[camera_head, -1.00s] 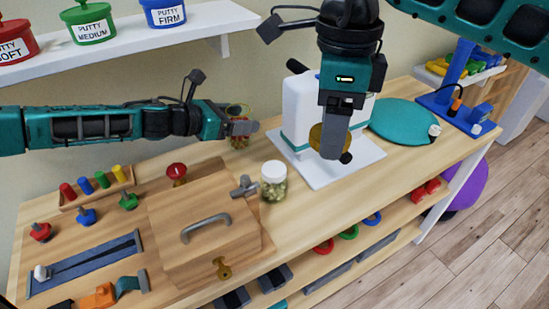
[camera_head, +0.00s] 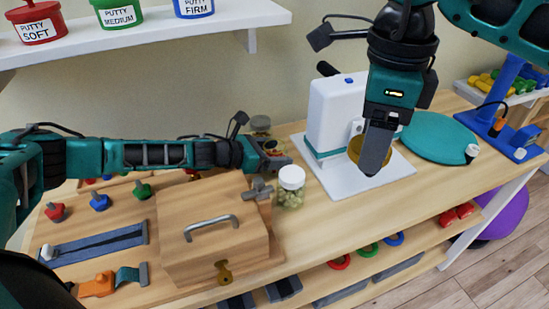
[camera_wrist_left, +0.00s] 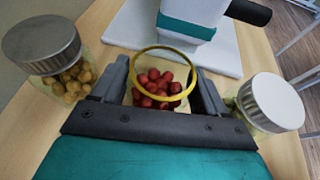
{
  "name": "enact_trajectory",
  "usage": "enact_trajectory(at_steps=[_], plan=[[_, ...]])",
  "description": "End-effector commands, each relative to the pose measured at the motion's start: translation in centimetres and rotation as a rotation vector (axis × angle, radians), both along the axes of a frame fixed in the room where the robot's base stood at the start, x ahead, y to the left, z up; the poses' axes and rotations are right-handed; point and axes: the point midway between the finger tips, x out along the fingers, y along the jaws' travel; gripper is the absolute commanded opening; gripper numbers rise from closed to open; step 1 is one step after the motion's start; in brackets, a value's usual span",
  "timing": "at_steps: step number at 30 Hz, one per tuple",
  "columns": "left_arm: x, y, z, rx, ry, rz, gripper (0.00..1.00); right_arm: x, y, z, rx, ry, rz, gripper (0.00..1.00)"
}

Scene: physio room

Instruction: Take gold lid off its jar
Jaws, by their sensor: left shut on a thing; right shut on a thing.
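My left gripper (camera_wrist_left: 163,92) is shut on a clear jar (camera_wrist_left: 150,108) of red balls in the left wrist view. The jar's gold-rimmed mouth (camera_wrist_left: 165,48) is uncovered. In the head view my left gripper (camera_head: 278,158) largely hides this jar. My right gripper (camera_head: 374,160) points down over the white machine's base, shut on the gold lid (camera_head: 355,149). The finger covers part of the lid. The lid is apart from the jar, to its right in the head view.
A white-lidded jar (camera_head: 291,187) stands close beside my left gripper. A silver-lidded jar (camera_wrist_left: 48,55) is on its other side. The white machine (camera_head: 335,115) stands behind the gold lid. A wooden box (camera_head: 210,235) with a handle stands front left.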

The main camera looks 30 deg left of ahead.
Motion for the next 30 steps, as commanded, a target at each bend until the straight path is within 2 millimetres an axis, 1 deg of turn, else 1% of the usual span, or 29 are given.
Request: enact_trajectory(at_steps=[1, 3, 10, 14, 15, 18, 24, 27, 30], plan=[[0.07, 0.00, -0.61, -0.002, -0.002, 0.001, 0.00, 0.01, 0.00, -0.24, 0.000, 0.000, 0.000, 0.22], [0.10, -0.02, -0.93, -0.002, -0.004, 0.001, 0.00, 0.01, 0.00, -0.26, 0.000, 0.000, 0.000, 0.22], [0.10, 0.02, -0.89, -0.001, -0.004, 0.001, 0.00, 0.01, -0.01, -0.22, 0.000, 0.000, 0.000, 0.22], [0.07, 0.00, -1.36, 0.000, -0.005, 0.000, 0.00, 0.01, -0.01, -0.62, 0.000, 0.000, 0.000, 0.22], [0.03, 0.03, -1.39, 0.001, -0.002, 0.000, 0.75, 0.01, -0.01, -0.54, 0.000, 0.000, 0.000, 0.22], [0.03, 0.02, -1.34, 0.001, -0.002, 0.001, 0.84, 0.01, -0.01, -0.49, 0.000, 0.000, 0.000, 0.22], [0.03, 0.02, -1.31, 0.001, -0.002, 0.001, 0.84, 0.01, -0.01, -0.47, 0.000, 0.000, 0.000, 0.22], [0.05, 0.03, -0.85, 0.000, -0.002, 0.001, 0.84, 0.01, -0.01, -0.08, 0.000, 0.000, 0.000, 0.22], [-0.85, 0.73, -0.76, 0.002, 0.001, 0.003, 0.84, 0.01, -0.01, -0.21, 0.000, 0.000, 0.000, 0.22]])
